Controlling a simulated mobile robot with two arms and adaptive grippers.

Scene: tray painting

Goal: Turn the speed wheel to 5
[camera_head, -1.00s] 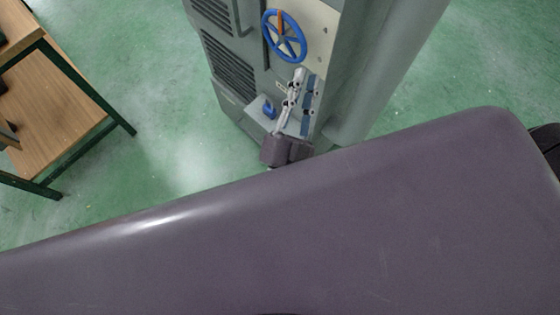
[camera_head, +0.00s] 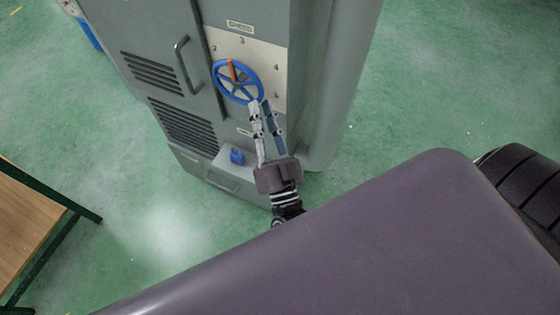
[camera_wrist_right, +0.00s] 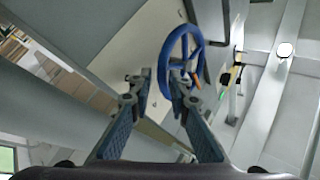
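The blue speed wheel (camera_head: 237,84) is on a pale panel (camera_head: 268,58) on the front of a grey machine. Its orange spoke (camera_head: 232,70) points upward, roughly between the numbers 2 and 3. A 4 shows at the panel's right; a mark below it is too small to read surely. My right gripper (camera_head: 261,104) is open, its fingertips at the wheel's lower right rim. In the right wrist view, the wheel (camera_wrist_right: 172,45) is just beyond the right-hand fingertip of the gripper (camera_wrist_right: 159,79); I cannot tell whether they touch. My left gripper is not in view.
The machine (camera_head: 140,30) has a handle (camera_head: 187,65) left of the wheel and a blue part (camera_head: 237,156) below it. A wooden table (camera_head: 25,225) stands at the left edge. Green floor is clear between table and machine.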

